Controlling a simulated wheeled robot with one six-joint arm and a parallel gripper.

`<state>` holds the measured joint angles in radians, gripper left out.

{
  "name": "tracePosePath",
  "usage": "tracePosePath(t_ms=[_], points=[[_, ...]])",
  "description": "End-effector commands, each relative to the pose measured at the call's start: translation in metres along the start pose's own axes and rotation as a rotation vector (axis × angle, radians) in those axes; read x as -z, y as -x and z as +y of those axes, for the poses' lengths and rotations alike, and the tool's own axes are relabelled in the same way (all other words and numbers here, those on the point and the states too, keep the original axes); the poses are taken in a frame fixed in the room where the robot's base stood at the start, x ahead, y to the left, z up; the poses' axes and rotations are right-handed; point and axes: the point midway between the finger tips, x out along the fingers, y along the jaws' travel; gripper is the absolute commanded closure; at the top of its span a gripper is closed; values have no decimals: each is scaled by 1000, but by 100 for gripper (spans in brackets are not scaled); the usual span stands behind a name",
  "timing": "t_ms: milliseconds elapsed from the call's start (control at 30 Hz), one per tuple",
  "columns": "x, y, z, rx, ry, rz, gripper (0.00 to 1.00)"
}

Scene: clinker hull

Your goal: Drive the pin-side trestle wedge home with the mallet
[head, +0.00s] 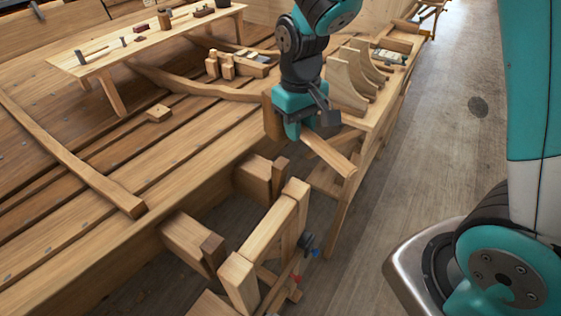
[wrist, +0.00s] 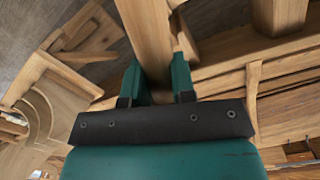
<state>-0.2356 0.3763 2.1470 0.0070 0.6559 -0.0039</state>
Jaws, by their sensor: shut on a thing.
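My gripper (head: 306,128) is shut on the mallet. A wooden bar, apparently the mallet handle (head: 332,155), runs from the jaws to the lower right. A wooden block on the jaws' left looks like the mallet head (head: 272,115). In the wrist view, the handle (wrist: 148,35) passes between the fingers (wrist: 157,85). The wooden trestle (head: 265,228) stands below the gripper, beside the hull. Two small wedge-like pieces are near it: one at its far end (head: 279,175), one at its near end (head: 212,249). Which is pin-side is unclear. The mallet hangs above and clear of both.
A bench (head: 150,50) with small tools stands at upper left over the planked hull (head: 90,150). Curved wooden pieces (head: 350,85) stand on a shelf right of my gripper. A dark knob (head: 306,241) sits by the trestle. The grey floor (head: 440,150) at right is clear.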

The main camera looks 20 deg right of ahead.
Motion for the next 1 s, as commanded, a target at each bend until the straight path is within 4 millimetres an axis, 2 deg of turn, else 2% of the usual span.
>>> tracePosePath(t_ms=[33,100,433,567,800,1000], points=[[0,22,0,0,0,8,100],[-1,17,0,0,0,-6,100],[-1,17,0,0,0,-4,100],[-1,11,0,0,0,-4,100],[-2,-14,0,3,0,4,100],[-2,-17,0,4,0,7,100]])
